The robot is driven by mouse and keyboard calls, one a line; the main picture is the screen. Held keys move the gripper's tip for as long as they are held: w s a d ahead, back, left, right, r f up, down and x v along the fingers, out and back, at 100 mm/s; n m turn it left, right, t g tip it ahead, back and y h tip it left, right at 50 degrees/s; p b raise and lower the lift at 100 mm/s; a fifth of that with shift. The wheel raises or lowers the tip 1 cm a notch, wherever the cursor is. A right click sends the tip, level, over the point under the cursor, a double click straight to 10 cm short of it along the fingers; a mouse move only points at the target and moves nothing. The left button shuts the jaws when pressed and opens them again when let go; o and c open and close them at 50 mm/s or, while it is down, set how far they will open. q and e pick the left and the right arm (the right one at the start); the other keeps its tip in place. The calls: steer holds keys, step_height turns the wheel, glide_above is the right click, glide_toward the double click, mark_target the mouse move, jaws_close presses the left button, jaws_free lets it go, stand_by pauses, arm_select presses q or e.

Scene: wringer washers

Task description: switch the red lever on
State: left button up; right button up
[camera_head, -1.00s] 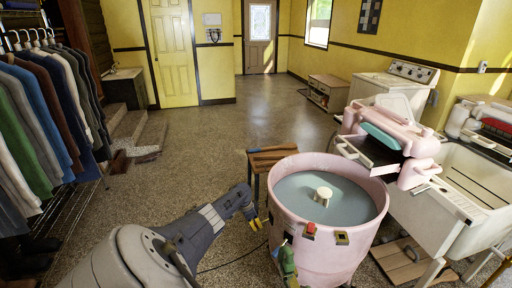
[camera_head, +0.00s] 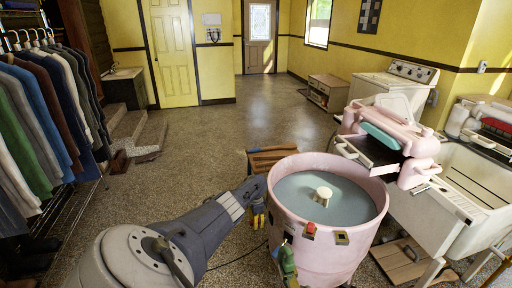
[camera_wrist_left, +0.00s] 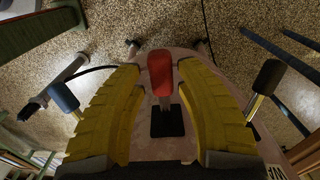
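In the left wrist view the red lever (camera_wrist_left: 160,75) has a red knob on a metal stem that rises from a dark slot in the pink washer body. It stands between the two yellow fingers of my open left gripper (camera_wrist_left: 158,80), with visible gaps on both sides. In the head view my left gripper (camera_head: 258,216) is at the left side of the pink washer tub (camera_head: 325,255). A red knob (camera_head: 310,229) shows on the tub's front; I cannot tell if it is the same lever.
In the wrist view, a blue-knobbed lever (camera_wrist_left: 63,97) stands left of my fingers and a black-knobbed lever (camera_wrist_left: 267,78) right of them. A pink wringer (camera_head: 390,130) adjoins the tub. A clothes rack (camera_head: 40,120) stands left.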

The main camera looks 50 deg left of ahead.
arm_select(q)
steer(key=shift+o, duration=0.8)
steer(key=shift+a, duration=0.1)
steer(key=shift+r, duration=0.1)
step_height(320, 180, up, 12)
steer(key=shift+s, duration=0.15)
stand_by(0.3)
